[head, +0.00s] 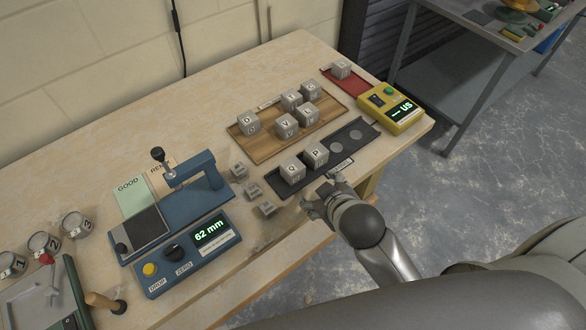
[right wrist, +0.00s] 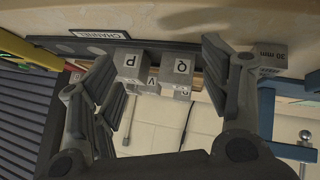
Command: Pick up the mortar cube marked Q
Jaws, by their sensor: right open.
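The mortar cube marked Q (head: 292,170) is grey and stands on the dark channel tray (head: 279,187), beside the cube marked P (head: 315,154). The right wrist view shows the Q cube (right wrist: 180,68) and the P cube (right wrist: 131,62) side by side, upside down. My right gripper (head: 322,199) is open and empty at the front edge of the tray, close to Q and P but apart from them. In the wrist view its fingers (right wrist: 160,62) spread to either side of both cubes. My left gripper is not in view.
Several lettered cubes stand on a wooden board (head: 262,150) behind the tray. Small blocks (head: 252,190) lie left of the tray, next to a blue gauge (head: 187,255) reading 62 mm.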

